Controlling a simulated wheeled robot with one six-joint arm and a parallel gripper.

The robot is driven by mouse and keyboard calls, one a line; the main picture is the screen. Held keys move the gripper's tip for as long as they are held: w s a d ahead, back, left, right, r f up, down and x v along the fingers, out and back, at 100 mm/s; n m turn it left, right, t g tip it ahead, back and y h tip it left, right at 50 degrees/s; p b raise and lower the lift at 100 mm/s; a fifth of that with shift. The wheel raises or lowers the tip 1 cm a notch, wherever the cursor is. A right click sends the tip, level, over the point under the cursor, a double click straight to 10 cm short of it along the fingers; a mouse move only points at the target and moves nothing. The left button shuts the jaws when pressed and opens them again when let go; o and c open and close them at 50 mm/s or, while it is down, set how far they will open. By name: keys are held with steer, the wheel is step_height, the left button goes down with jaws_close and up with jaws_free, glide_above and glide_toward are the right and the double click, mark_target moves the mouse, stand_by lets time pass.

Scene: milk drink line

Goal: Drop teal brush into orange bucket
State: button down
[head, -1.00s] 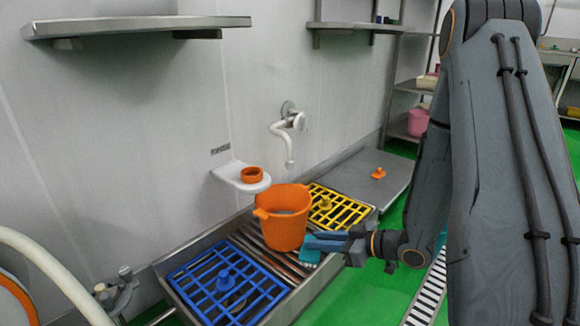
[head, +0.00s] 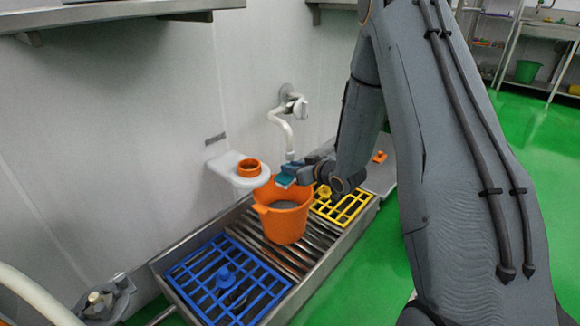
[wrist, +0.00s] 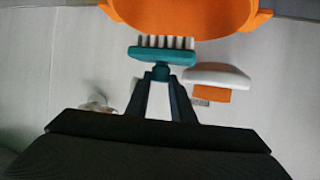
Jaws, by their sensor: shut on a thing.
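The teal brush (wrist: 161,54) with white bristles is held at the tips of my gripper (wrist: 160,80) in the wrist view. The bucket stands upright on the metal grate between the blue and yellow grids. Its open top and dark inside show in the head view. The bucket also shows at the top of the wrist view (wrist: 190,16), cut off by the frame edge.
A white tap (head: 284,125) is on the wall behind. A blue grid (head: 222,278) and a yellow grid (head: 350,207) flank the bucket. Green floor is clear at right.

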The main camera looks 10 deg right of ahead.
steer(key=shift+d+f+b, duration=0.1)
steer(key=shift+f+b, duration=2.15)
steer(key=shift+f, duration=0.35)
steer(key=c, duration=1.5)
jaws_free()
steer(key=shift+o, duration=0.2)
steer(key=p+v, duration=0.3)
steer(key=v, duration=0.5)
steer(key=shift+w, duration=0.1)
